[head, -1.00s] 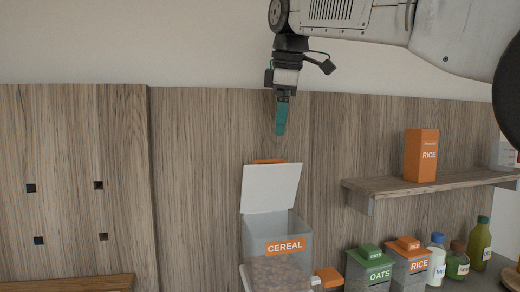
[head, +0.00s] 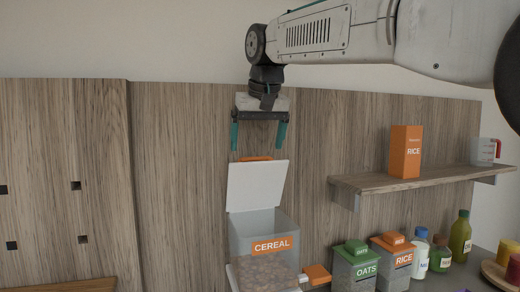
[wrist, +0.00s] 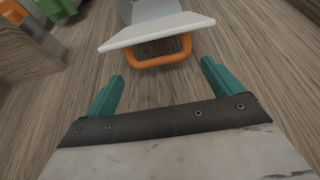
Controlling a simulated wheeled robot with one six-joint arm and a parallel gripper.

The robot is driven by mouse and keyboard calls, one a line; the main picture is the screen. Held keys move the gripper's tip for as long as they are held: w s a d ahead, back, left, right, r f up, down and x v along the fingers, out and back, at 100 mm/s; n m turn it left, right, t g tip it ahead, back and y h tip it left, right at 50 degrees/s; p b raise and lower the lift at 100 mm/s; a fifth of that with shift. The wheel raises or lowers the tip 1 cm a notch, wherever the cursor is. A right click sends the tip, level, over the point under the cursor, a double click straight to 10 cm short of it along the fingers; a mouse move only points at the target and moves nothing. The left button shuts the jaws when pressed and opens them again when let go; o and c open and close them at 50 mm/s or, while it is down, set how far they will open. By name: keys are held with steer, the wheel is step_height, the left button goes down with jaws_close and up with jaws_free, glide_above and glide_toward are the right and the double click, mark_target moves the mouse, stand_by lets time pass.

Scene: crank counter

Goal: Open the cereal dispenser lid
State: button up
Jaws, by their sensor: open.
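The cereal dispenser (head: 265,229) is a clear box with an orange CEREAL label and brown cereal inside. Its white lid (head: 256,187) stands raised and upright at the back of the box, with an orange handle (head: 257,158) at its top edge. My gripper (head: 258,149) is open and empty, pointing down just above the lid. In the wrist view the lid (wrist: 158,30) and its orange loop handle (wrist: 163,55) lie ahead of the two teal fingers (wrist: 160,84), which are apart from it.
Oats (head: 355,267) and rice (head: 394,262) containers and several bottles stand on the counter to the right. A shelf (head: 430,180) holds a rice box (head: 405,152) and a measuring cup (head: 484,152). A wooden wall panel (head: 190,180) is behind.

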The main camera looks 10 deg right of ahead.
mark_target(255, 158)
steer(key=shift+x, duration=1.35)
steer(key=c, duration=1.1)
steer(key=shift+w+a+r, duration=0.15)
steer(key=shift+w, duration=0.65)
steer(key=o, duration=1.1)
steer(key=v, duration=0.7)
steer(key=shift+s+r, duration=0.2)
steer(key=shift+r, duration=0.15)
